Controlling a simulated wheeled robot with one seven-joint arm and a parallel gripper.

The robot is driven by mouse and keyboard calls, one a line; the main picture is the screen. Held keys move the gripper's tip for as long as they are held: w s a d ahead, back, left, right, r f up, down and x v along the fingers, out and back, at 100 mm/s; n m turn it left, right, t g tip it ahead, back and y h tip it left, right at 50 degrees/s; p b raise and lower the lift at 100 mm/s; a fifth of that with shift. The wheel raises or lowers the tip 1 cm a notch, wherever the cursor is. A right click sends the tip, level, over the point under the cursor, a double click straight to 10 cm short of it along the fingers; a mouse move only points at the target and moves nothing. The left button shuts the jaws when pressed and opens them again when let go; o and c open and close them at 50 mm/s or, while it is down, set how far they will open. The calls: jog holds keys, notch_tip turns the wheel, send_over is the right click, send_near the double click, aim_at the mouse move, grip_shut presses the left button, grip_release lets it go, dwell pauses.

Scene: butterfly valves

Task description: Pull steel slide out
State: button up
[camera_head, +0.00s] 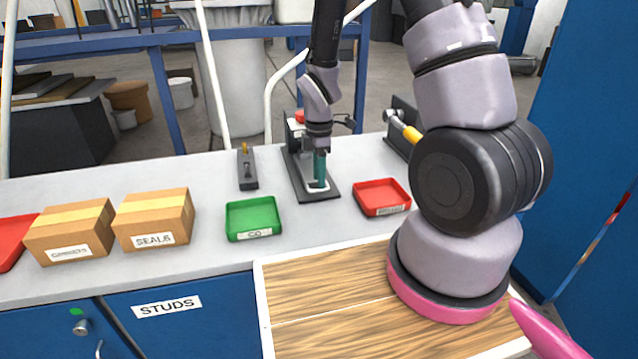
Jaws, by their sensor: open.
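A bench fixture with a dark base plate (325,196) and a red knob (300,116) stands at the back middle of the grey bench. A small pale, steel-like piece (317,189) lies on the front part of the plate; I take it for the slide, but its shape is partly hidden. My gripper (319,182) points straight down over this piece, with a teal part under my wrist. It is open. The fingertips are too small to make out, so I cannot tell whether they touch the piece.
A green tray (253,235) is in front left of the fixture and a red tray (381,212) front right. A dark block with a brass-coloured piece (247,170) stands left. A yellow-handled tool (405,128) is behind right. Two cartons (153,240) (69,253) stand left.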

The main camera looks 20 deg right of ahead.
jog(key=shift+f, duration=1.35)
grip_shut()
dwell(0.4)
